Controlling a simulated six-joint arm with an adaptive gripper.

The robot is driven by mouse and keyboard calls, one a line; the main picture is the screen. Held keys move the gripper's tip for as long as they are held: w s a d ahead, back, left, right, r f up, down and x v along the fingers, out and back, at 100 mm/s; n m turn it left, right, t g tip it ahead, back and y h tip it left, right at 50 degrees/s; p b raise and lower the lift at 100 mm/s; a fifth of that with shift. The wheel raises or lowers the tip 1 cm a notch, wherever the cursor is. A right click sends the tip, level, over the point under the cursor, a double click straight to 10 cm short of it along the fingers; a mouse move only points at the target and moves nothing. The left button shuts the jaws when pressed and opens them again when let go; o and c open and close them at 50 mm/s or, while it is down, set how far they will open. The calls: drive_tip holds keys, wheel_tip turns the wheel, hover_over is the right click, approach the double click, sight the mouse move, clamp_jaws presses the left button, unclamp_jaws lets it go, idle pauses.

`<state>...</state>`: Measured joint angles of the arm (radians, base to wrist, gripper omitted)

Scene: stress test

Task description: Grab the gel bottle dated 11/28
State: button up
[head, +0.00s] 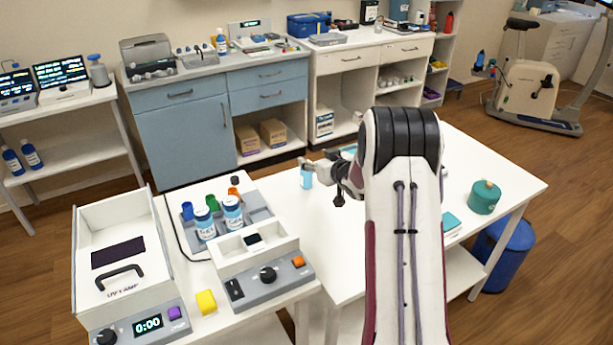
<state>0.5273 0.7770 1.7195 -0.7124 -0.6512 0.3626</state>
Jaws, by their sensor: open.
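Two gel bottles with blue-and-white labels, a left one (204,223) and a right one (232,214), stand upright in a grey rack on the front left table. Their label dates are too small to read. My gripper (304,163) is open, over the left part of the white middle table (290,208), to the right of and behind these bottles. A small light-blue cylinder (306,179) shows just under the fingertips. I cannot tell whether it touches them or what it is. My arm hides part of the middle table.
A UV lamp box (125,245) and a grey device with a black knob (266,275) share the front left table. A yellow block (206,302) lies between them. A teal round container (485,197) stands on the middle table's right side. Cabinets line the back wall.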

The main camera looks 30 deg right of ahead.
sight(306, 175)
wheel_tip(306, 175, down, 6)
drive_tip(key=d+y, duration=0.1)
drive_tip(key=shift+w+d+t, duration=0.15)
drive_tip(key=shift+d+t, duration=0.2)
drive_tip(key=shift+t, duration=0.05)
drive_tip(key=shift+w+f, duration=0.1)
drive_tip(key=shift+f, duration=0.05)
drive_tip(key=shift+x, duration=1.25)
drive_tip(key=shift+w, duration=0.1)
drive_tip(key=shift+a+x, duration=0.1)
drive_tip(key=shift+x, duration=1.15)
drive_tip(key=shift+a+x, duration=0.15)
drive_tip(key=shift+x, duration=1.05)
drive_tip(key=shift+c, duration=0.4)
drive_tip(key=c, duration=1.2)
